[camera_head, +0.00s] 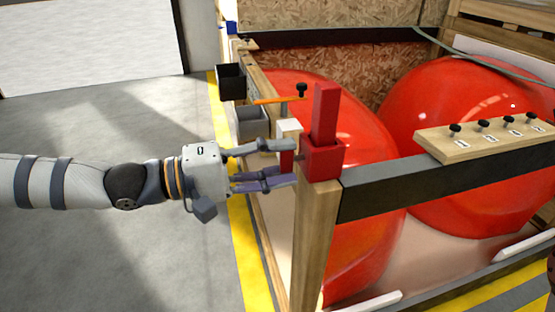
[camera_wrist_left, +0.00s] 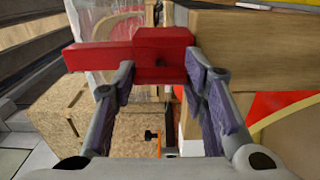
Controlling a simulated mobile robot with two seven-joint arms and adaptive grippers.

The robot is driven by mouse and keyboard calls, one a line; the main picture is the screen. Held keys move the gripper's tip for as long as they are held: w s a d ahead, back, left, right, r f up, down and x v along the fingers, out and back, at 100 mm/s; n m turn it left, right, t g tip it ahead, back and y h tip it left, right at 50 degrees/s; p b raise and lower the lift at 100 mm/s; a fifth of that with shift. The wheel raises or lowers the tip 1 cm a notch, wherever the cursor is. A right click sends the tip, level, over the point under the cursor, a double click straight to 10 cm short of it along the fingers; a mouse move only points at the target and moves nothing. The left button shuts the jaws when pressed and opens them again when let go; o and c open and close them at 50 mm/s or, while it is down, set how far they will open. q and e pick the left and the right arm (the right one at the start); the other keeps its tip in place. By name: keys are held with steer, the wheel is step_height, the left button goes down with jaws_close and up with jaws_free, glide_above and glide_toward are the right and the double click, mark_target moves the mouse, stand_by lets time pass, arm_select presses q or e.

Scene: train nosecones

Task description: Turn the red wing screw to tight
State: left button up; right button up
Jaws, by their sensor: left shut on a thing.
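My left gripper (camera_head: 284,164) reaches in from the left and is shut on the wing screw, one finger above and one below in the head view. The fingers partly hide the screw. In the left wrist view the red block (camera_wrist_left: 175,45) lies just beyond the fingertips (camera_wrist_left: 161,80), and I cannot make out the wing's angle. My right gripper is not in view.
A dark rail (camera_head: 385,185) runs right from the post. A wooden board with several numbered black knobs (camera_head: 490,137) sits on it. Large red nosecones (camera_head: 470,120) fill the crate behind. Dark and grey bins (camera_head: 250,124) hang on the crate's left side. Floor at left is clear.

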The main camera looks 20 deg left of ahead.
arm_select(q)
steer(key=o, duration=1.2)
steer(key=shift+c, duration=0.2)
steer(key=v, duration=1.2)
